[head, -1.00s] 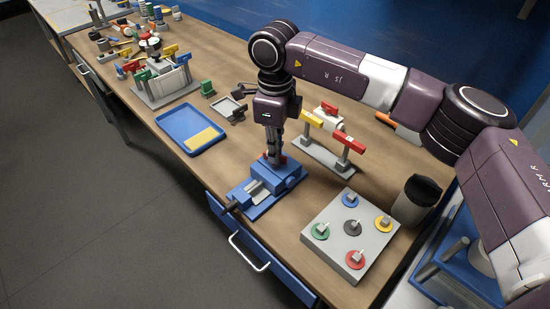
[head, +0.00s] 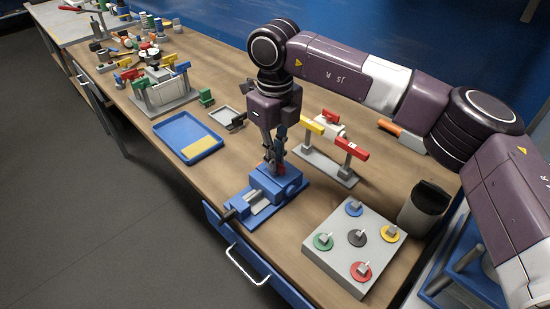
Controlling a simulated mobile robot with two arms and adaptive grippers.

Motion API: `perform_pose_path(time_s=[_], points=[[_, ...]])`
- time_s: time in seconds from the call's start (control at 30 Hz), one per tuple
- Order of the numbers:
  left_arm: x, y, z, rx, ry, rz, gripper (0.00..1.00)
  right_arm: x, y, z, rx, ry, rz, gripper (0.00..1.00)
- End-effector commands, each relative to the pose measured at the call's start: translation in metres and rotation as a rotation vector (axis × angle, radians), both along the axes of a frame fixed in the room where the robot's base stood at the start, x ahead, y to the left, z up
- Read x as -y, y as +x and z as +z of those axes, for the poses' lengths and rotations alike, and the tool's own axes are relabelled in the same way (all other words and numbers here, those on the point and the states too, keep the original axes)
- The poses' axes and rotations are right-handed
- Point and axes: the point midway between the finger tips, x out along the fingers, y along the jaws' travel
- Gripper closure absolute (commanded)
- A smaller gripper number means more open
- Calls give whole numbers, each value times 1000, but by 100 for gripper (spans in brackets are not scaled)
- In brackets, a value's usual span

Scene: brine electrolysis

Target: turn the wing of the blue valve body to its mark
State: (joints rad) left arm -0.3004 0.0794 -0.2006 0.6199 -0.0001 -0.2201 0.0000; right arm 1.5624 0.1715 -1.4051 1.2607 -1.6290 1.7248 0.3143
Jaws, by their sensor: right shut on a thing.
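My right gripper (head: 275,158) points straight down over the blue vise (head: 262,192) near the front edge of the bench. It is shut at the vise's jaws on a small part, apparently the wing of the blue valve body. A bit of red shows by the fingertips. The fingers and the vise hide most of the wing and the body, and I cannot make out the mark. My left gripper is not in view.
A grey panel (head: 325,255) with several coloured discs and knobs lies to the right. A dark cup (head: 427,205) stands beyond it. A stand with yellow and red bars (head: 351,149) is behind the gripper. A blue tray (head: 182,123) lies to the left.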

Motion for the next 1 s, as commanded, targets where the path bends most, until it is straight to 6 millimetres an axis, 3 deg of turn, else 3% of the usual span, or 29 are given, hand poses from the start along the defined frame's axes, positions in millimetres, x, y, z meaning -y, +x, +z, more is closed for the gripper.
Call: perform_pose_path(time_s=[0.27,0.3,0.47,0.77,1.0], points=[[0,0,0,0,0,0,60,0,1,1,2,1,-2,100],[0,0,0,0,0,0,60,0,1,1,2,1,-2,91],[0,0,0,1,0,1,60,0,1,1,2,1,-1,75],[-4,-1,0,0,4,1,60,0,0,2,1,0,0,75],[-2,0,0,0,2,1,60,0,1,37,5,1,0,75]])
